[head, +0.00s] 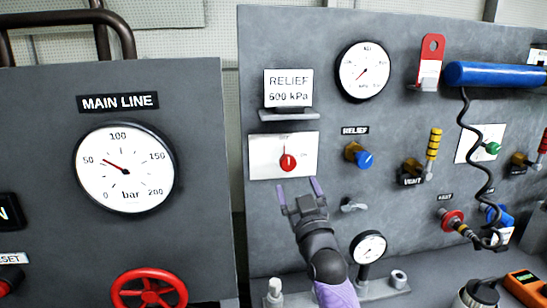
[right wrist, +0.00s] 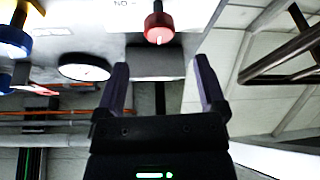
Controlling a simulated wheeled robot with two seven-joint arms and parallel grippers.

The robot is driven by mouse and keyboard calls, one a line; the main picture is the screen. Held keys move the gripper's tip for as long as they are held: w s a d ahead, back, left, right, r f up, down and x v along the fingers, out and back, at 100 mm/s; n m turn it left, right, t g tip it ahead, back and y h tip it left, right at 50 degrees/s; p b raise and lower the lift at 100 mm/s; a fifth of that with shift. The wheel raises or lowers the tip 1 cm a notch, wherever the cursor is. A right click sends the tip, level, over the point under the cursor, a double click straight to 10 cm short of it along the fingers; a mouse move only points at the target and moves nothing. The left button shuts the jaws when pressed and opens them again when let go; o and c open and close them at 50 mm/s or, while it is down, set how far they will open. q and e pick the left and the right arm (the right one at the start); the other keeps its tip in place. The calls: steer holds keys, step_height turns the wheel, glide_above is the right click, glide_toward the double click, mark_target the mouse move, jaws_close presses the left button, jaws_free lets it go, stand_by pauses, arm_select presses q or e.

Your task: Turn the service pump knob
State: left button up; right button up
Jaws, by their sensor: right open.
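A red knob (head: 288,162) with a white pointer line sits on a white plate (head: 262,158) on the grey panel, below the "RELIEF 600 kPa" sign. Its pointer looks near upright. The plate's lettering is too small to read, so I cannot confirm it is the service pump knob. My right gripper (head: 299,187) is open and empty, just below the red knob and apart from it. In the right wrist view the red knob (right wrist: 159,25) appears beyond the gap between the open fingers (right wrist: 161,68). My left gripper is not in view.
A blue relief knob (head: 364,159) and a round gauge (head: 364,71) are to the right. A small ledge (head: 288,114) juts out above the plate. A red handwheel (head: 149,290) and main line gauge (head: 125,169) are on the left panel. A low gauge (head: 369,247) stands near my right forearm.

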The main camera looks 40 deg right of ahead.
mark_target(289, 166)
steer(key=x, duration=0.8)
steer(key=shift+b, duration=0.3)
jaws_close()
